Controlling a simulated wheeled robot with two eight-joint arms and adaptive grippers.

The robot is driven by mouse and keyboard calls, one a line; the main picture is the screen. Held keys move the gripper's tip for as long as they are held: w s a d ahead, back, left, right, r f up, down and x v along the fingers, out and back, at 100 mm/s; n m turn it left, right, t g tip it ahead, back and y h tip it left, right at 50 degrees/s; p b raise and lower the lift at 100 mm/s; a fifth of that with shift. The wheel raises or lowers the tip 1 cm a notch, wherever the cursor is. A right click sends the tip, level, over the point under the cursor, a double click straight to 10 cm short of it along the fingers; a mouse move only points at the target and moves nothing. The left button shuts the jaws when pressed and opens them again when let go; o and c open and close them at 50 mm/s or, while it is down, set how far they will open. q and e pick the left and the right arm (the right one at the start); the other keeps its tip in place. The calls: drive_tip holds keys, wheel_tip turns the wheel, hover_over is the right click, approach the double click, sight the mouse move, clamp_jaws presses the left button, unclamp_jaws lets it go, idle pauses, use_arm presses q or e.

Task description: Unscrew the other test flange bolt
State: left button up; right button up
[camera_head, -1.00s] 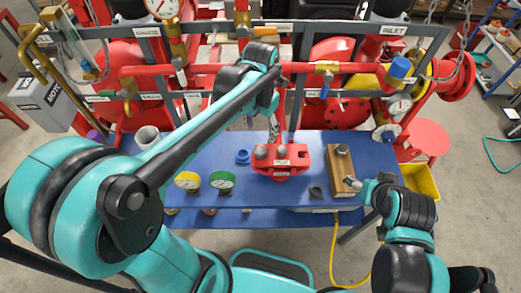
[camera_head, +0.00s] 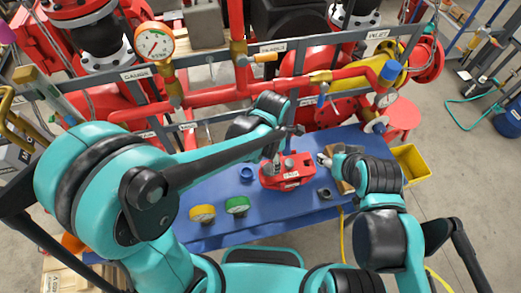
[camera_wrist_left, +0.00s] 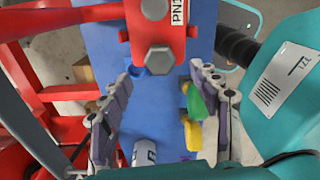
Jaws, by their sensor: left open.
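The red test flange (camera_head: 284,180) sits on the blue bench. Two grey bolt heads show on it: a right one (camera_head: 289,163) and a left one close under my left gripper (camera_head: 273,152). In the left wrist view, a hex bolt head (camera_wrist_left: 159,59) lies between the open fingertips of my left gripper (camera_wrist_left: 160,74), with a gap on both sides. The other bolt (camera_wrist_left: 154,8) is at the top edge, beside a white label.
A yellow gauge (camera_head: 202,213), a green gauge (camera_head: 237,205), a blue ring (camera_head: 246,174) and a dark nut-like part (camera_head: 325,193) lie on the bench (camera_head: 215,180). Red pipework and a grey frame stand behind. A yellow bin (camera_head: 412,162) is at the right.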

sight(269, 168)
use_arm(q)
wheel_tip(269, 168, down, 6)
drive_tip(key=shift+f+b, duration=0.1)
drive_tip(key=shift+b, duration=0.55)
drive_tip(key=shift+f, duration=0.15)
drive_tip(key=c, duration=1.3)
drive_tip(key=o, duration=0.5)
drive_tip(key=c, duration=0.5)
drive_tip(key=n+b, duration=0.1)
drive_tip(key=n, duration=0.2)
drive_tip(key=shift+f+n, duration=0.1)
drive_tip(key=shift+n, duration=1.3)
